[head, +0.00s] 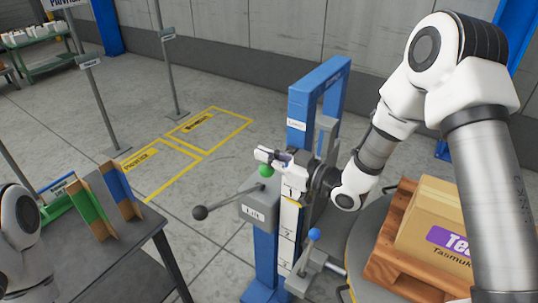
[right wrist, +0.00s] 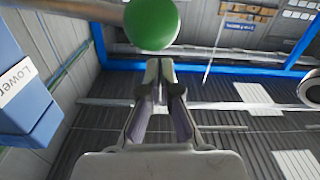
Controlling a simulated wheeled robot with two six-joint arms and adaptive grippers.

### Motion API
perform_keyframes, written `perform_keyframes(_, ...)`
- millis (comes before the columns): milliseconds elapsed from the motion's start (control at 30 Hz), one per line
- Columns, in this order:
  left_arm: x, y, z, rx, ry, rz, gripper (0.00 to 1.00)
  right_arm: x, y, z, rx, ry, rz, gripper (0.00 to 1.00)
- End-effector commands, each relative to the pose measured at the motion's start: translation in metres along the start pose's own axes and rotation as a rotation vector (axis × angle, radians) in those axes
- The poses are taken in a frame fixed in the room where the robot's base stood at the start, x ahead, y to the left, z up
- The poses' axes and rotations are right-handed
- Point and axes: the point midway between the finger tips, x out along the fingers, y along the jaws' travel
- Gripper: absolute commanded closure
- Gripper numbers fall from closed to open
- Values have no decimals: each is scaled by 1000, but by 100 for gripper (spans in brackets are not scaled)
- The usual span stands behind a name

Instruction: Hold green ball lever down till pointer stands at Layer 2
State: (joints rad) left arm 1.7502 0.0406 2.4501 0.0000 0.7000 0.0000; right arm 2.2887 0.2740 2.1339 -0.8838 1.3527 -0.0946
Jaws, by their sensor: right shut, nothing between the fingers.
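The green ball (head: 266,170) of the lever sits on the left side of a blue upright frame (head: 299,107). My right gripper (head: 262,153) is shut and empty, just above the green ball. In the right wrist view the green ball (right wrist: 151,22) lies just past the closed fingertips (right wrist: 160,66); I cannot tell whether they touch it. A white scale (head: 287,222) with layer numbers runs down the frame, 1 at the top. A small yellow mark shows just under the 1; I cannot tell surely that it is the pointer. My left gripper is out of view.
A black ball lever (head: 200,212) sticks out left of a grey box (head: 259,214). A blue ball lever (head: 314,234) stands at the lower right. A carton (head: 437,225) rests on a wooden pallet at right. A dark table (head: 97,262) is at lower left.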

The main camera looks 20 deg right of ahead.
Motion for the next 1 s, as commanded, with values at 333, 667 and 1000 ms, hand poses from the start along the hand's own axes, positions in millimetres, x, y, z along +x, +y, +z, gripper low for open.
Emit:
perform_keyframes(333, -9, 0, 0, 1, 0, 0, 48, -7, 0, 20, -3, 3, 0, 100)
perform_keyframes(667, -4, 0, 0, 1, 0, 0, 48, -8, 0, 23, -14, 2, 1, 100)
perform_keyframes(1000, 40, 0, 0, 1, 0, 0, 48, -8, -9, 50, -163, 2, 0, 100)
